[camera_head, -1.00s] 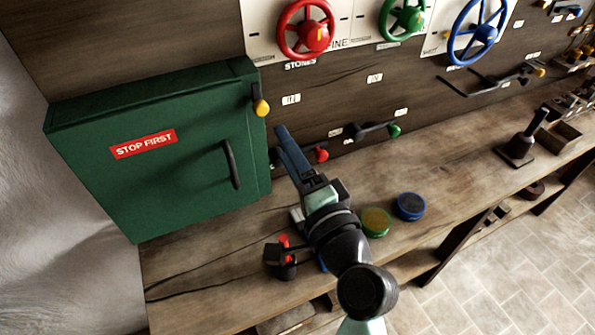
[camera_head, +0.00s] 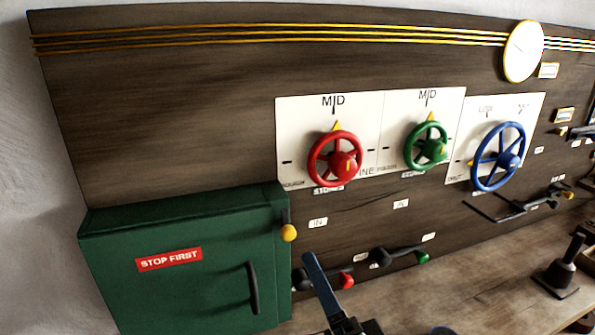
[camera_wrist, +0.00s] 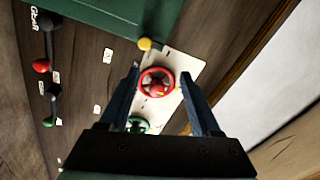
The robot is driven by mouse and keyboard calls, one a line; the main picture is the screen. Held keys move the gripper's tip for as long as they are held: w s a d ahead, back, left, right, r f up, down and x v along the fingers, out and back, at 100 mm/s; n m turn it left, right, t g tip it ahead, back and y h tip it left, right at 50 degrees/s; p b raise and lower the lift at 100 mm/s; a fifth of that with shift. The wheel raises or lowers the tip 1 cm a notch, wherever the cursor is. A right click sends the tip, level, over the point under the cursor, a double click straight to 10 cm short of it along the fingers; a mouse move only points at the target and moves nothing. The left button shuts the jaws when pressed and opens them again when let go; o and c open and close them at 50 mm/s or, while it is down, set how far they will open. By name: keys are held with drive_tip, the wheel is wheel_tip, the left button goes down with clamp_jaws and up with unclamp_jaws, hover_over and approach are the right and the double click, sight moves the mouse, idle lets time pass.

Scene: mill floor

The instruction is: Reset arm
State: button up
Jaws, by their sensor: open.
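My gripper (camera_wrist: 163,97) is open in the wrist view, its two dark fingers apart with nothing between them touching. The red handwheel (camera_wrist: 158,82) shows beyond, in the gap between the fingers. In the head view only the top of my gripper (camera_head: 318,282) shows at the bottom edge, in front of the bench and right of the green cabinet (camera_head: 200,230). The rest of my arm is mostly cut off below. The red handwheel (camera_head: 335,158), green handwheel (camera_head: 426,146) and blue handwheel (camera_head: 497,157) are on white wall plates.
The cabinet, with a "STOP FIRST" label (camera_head: 169,259), stands left of my gripper. Levers with red (camera_head: 346,281) and green (camera_head: 422,258) knobs stick out of the wall close by. A black upright lever (camera_head: 566,262) stands on the bench at right. A round dial (camera_head: 523,51) is high up.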

wheel_tip(320, 180, up, 12)
drive_tip(key=a+n+t, duration=0.2)
drive_tip(key=n, duration=0.3)
drive_tip(key=s+a+r+n+t+h, duration=0.1)
drive_tip(key=s+r, duration=0.4)
drive_tip(key=r, duration=0.6)
drive_tip(key=s+a+r+n+t+h, duration=0.1)
drive_tip(key=s+r+n+t+h, duration=0.3)
drive_tip(key=r, duration=0.8)
drive_tip(key=shift+s+n+t+h, duration=0.3)
drive_tip(key=shift+s+n+t, duration=0.3)
drive_tip(key=shift+t, duration=0.5)
drive_tip(key=shift+f, duration=0.1)
